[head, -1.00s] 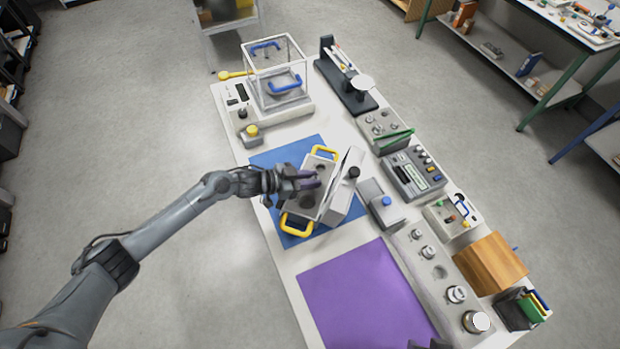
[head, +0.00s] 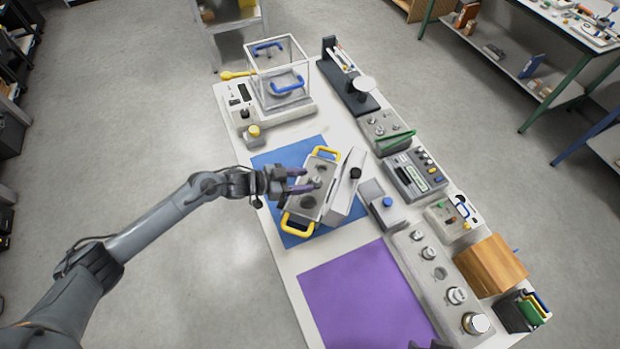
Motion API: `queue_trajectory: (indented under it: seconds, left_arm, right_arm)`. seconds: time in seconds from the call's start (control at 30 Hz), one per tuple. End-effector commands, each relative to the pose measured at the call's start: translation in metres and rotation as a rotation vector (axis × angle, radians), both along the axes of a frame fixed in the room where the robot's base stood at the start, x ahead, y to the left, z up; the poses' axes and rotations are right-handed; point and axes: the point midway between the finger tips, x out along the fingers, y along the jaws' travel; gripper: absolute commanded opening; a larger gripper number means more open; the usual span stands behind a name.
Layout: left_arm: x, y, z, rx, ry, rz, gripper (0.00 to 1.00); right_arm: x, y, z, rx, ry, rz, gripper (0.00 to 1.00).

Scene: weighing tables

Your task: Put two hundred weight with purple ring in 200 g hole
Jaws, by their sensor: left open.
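The weight case (head: 296,188) lies open on the blue mat (head: 272,160), with yellow handles at both ends and round holes in its grey face. A small grey weight (head: 317,183) shows at the case's middle, by my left fingertips. Its ring and exact seating are too small to tell. My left gripper (head: 304,180) is open over the case, its two purple-grey fingers apart beside this weight. A dark tip at the bottom edge looks like my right gripper (head: 430,344); most of it is out of frame.
A grey rack (head: 448,287) along the right holds several weights and one empty hole. A purple mat (head: 362,295) lies clear in front. A glass-cased balance (head: 282,78) stands at the back. The case's raised lid (head: 346,194) stands right of my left gripper.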

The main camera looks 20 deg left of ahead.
Motion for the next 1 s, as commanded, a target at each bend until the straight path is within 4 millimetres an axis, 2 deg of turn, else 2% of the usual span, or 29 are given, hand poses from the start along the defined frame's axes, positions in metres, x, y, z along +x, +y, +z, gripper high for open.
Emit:
queue_trajectory:
  seconds: [0.1, 0.33, 0.6, 0.77, 0.87, 1.0]
  left_arm:
    - [-0.015, 0.018, 0.009, 0.003, 0.002, 0.001, 0.51]
    - [-0.037, 0.044, 0.023, 0.002, 0.001, 0.0, 0.51]
    - [-0.05, 0.057, 0.031, 0.0, 0.0, 0.001, 0.51]
    - [-0.056, 0.039, 0.024, 0.024, -0.013, 0.03, 0.51]
    - [-0.064, 0.015, 0.016, 0.066, -0.026, 0.083, 0.51]
    - [-0.086, -0.017, 0.009, 0.152, -0.014, 0.223, 0.51]
  right_arm:
    - [0.0, 0.0, 0.003, 0.0, 0.0, 0.0, 0.47]
    - [0.0, 0.0, 0.006, 0.0, 0.0, 0.0, 0.47]
    - [0.0, 0.0, 0.007, 0.001, 0.0, -0.001, 0.47]
    - [0.0, 0.001, 0.007, 0.002, 0.0, -0.001, 0.47]
    - [0.0, 0.001, 0.007, 0.005, 0.001, -0.003, 0.47]
    - [0.0, 0.002, 0.007, 0.008, 0.0, -0.005, 0.47]
